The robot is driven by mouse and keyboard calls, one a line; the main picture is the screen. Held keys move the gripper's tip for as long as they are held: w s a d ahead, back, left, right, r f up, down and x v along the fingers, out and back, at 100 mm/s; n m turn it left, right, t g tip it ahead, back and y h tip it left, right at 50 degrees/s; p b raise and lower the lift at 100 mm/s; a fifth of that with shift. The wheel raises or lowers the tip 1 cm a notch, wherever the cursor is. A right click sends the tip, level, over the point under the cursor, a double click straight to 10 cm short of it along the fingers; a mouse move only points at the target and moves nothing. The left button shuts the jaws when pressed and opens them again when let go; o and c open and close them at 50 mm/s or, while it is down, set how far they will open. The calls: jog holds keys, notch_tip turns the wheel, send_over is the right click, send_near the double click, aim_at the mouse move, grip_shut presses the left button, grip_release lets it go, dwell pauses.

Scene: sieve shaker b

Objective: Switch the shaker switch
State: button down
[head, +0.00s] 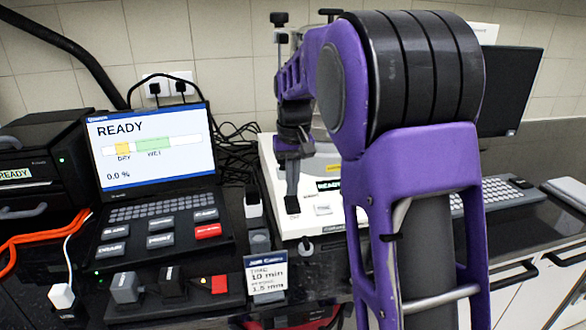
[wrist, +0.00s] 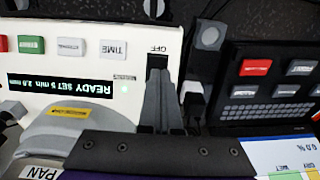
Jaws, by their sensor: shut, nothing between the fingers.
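The shaker is a white base (head: 315,218) standing right of centre in the head view, partly hidden behind my arm. In the wrist view its panel (wrist: 120,35) appears upside down, with a lit display (wrist: 60,86) reading READY and SET 5 min. The black shaker switch (wrist: 157,61) is beside an OFF label on that panel. My gripper (wrist: 159,75) is shut and empty, its fingertips right at the switch and covering part of it. I cannot tell whether they touch. In the head view my gripper (head: 292,205) points down at the panel's left side.
A laptop-like instrument (head: 155,150) showing READY and 0.0 % stands to the left. A small box with a red button (head: 219,285) and a card (head: 265,277) are in front. A keyboard (head: 485,197) and dark monitor (head: 512,90) are at right. Cables run behind.

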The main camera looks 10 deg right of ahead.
aim_at(292, 207)
jog(key=shift+w+f, duration=0.15)
jog(key=shift+f, duration=1.7)
jog(key=shift+f, duration=0.2)
jog(key=shift+w+r+p, duration=0.35)
jog(key=shift+w+p, duration=0.1)
jog(key=shift+p, duration=0.05)
jog(key=shift+w, duration=0.25)
